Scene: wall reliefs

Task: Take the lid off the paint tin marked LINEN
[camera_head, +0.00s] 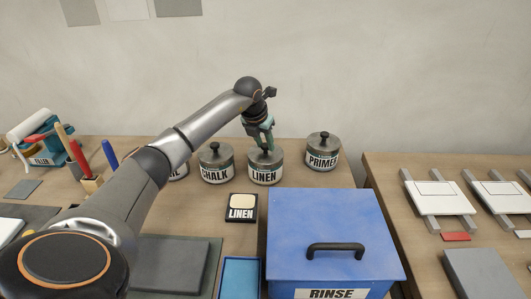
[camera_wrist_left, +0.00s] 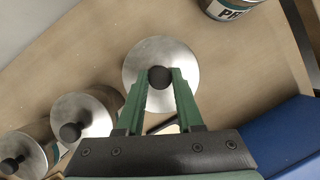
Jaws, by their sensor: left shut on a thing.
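The tin marked LINEN (camera_head: 264,176) stands upright on the bench between the CHALK tin (camera_head: 217,174) and the PRIMER tin (camera_head: 322,158). Its round grey metal lid (camera_wrist_left: 139,73) has a dark knob (camera_wrist_left: 159,73) and sits on the tin. My left gripper (camera_head: 265,147) reaches down from above over the LINEN tin. In the left wrist view its green fingers (camera_wrist_left: 160,80) are shut on the knob, one on each side. My right gripper is not in view.
A blue RINSE box (camera_head: 320,215) with a black handle stands in front of the LINEN tin. A small LINEN-labelled card with a cream swatch (camera_head: 242,207) lies before the tin. A gap separates the bench from the right table (camera_head: 400,210). Tools stand at left.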

